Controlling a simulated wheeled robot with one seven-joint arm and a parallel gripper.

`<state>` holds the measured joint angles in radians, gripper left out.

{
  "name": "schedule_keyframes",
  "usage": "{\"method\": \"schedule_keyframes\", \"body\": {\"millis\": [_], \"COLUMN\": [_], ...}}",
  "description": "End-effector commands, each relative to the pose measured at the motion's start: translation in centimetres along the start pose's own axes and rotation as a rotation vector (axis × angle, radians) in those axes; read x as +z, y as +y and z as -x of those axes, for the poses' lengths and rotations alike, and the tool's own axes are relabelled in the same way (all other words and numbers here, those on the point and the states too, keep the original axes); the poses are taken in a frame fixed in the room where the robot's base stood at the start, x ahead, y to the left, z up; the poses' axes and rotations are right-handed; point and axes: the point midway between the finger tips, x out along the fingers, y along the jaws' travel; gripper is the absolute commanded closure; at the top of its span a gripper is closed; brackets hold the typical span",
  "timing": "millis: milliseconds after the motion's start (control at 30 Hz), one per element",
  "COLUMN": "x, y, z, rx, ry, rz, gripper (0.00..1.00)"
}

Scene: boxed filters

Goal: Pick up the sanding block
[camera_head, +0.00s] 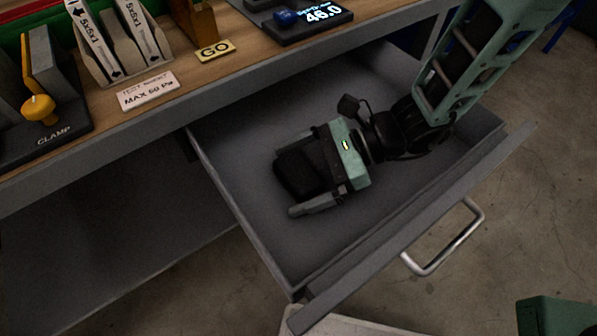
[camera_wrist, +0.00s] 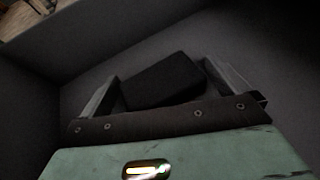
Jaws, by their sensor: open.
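The sanding block is a black, roughly rectangular block (camera_head: 296,174) lying in the open grey drawer (camera_head: 236,150). In the wrist view the block (camera_wrist: 162,80) sits between my two fingers, slightly turned. My gripper (camera_head: 299,180) is down inside the drawer, its fingers on either side of the block. The gripper also shows in the wrist view (camera_wrist: 160,88), open, with the left finger close to the block and a small gap on the right. The block's near side is hidden by the gripper body.
The drawer walls surround my gripper; its front has a metal handle (camera_head: 447,242). The rest of the drawer looks empty.

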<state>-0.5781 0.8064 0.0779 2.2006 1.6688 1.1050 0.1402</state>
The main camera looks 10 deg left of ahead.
Motion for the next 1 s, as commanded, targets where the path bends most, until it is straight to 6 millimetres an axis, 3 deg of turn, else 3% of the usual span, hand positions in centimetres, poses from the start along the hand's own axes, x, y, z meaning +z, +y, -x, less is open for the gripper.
{"method": "schedule_keyframes", "body": {"millis": [100,233,267,633,1000], "x": [0.0,0.0,0.0,1.0,7.4], "y": [0.0,0.0,0.0,-0.1,-0.1], "z": [0.0,0.1,0.1,0.5,3.1], "rx": [-0.001,0.0,0.0,-0.002,-0.003], "ry": [0.0,0.0,0.0,-0.002,-0.001], "rz": [0.0,0.0,0.0,0.002,0.004], "gripper": [0.0,0.33,0.37,0.37,0.37]}}
